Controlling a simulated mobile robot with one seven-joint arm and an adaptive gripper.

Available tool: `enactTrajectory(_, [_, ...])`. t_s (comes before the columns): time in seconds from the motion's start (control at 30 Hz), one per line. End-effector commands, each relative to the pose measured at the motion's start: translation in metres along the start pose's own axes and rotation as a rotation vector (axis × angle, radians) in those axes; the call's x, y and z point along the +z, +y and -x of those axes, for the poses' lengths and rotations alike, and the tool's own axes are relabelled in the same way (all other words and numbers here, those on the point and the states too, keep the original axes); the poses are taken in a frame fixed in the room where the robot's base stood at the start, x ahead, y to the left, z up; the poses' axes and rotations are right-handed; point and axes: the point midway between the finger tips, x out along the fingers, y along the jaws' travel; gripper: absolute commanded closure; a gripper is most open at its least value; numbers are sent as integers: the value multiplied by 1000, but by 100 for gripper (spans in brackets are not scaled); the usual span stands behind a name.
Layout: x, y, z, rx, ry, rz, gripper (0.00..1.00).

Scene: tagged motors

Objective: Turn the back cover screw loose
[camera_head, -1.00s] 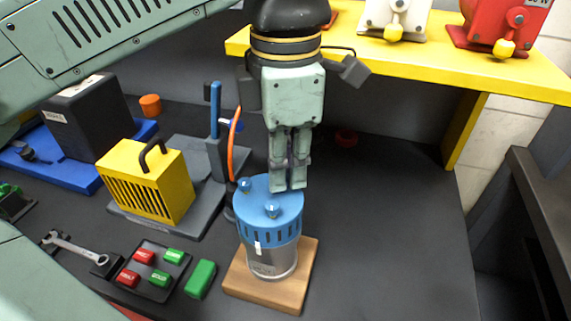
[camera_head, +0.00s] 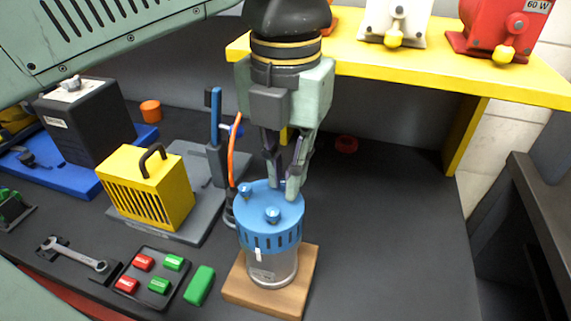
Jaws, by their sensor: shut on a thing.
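A motor with a blue slotted cover (camera_head: 268,232) and a grey metal body (camera_head: 272,268) stands upright on a wooden base. Two blue screws show on the cover top: a left screw (camera_head: 245,191) and a front screw (camera_head: 273,214). My gripper (camera_head: 284,188) points down at the back right of the cover top. Its fingers are shut on the back cover screw, which is mostly hidden between the fingertips. I cannot tell how far the screw stands out of the cover.
A yellow shelf (camera_head: 400,67) with white and red motors is behind. Left are a yellow slotted box (camera_head: 146,187), a blue-handled upright tool (camera_head: 216,115), a wrench (camera_head: 75,254) and a tray (camera_head: 152,277) of red and green blocks. The table right of the motor is clear.

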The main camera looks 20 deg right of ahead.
Motion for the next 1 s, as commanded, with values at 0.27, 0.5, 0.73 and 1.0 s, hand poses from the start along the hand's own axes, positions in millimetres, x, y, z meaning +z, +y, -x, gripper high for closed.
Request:
enactTrajectory(0.27, [-2,-1,-3,2,12,257,100])
enactTrajectory(0.5, [-2,-1,-3,3,12,485,100])
enactTrajectory(0.73, [-2,-1,-3,3,11,704,100])
enactTrajectory(1.0, [-2,-1,-3,5,10,960,100])
